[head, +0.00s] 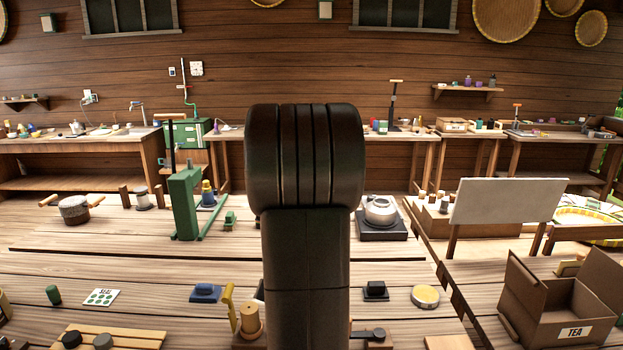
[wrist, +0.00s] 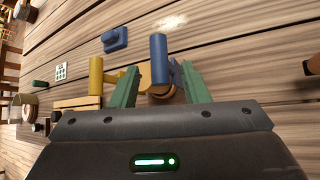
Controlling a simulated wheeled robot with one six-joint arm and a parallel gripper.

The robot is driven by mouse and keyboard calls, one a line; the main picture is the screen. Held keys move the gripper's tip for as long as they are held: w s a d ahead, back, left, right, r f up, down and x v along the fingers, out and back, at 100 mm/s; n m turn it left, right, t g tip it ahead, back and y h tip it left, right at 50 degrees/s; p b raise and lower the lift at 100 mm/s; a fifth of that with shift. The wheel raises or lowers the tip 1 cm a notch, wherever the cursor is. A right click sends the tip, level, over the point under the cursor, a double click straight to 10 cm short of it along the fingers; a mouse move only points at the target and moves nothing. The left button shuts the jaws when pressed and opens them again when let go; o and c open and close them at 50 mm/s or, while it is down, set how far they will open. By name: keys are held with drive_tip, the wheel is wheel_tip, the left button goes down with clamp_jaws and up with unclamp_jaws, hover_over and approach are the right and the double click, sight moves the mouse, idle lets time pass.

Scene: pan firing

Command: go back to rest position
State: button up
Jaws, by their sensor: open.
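My gripper (wrist: 160,78) shows in the wrist view with its two green fingers apart. A blue upright piece (wrist: 158,60) and part of a round wooden piece (wrist: 161,90) appear between and beyond the fingers. I see nothing clasped, and I cannot tell how far these pieces are from the fingers. A yellow handle-like piece (wrist: 96,78) is left of the fingers. In the head view my dark arm fills the middle and hides what is behind it; my gripper does not show there.
A silver pot (head: 381,209) sits on a dark burner (head: 382,230) right of my arm. A green press-like stand (head: 186,205) is on the left. An open cardboard box (head: 536,305) is at the front right. Cluttered counters (head: 80,145) line the back wall.

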drive_tip(key=shift+b+x, duration=0.7)
drive_tip(key=shift+x, duration=2.4)
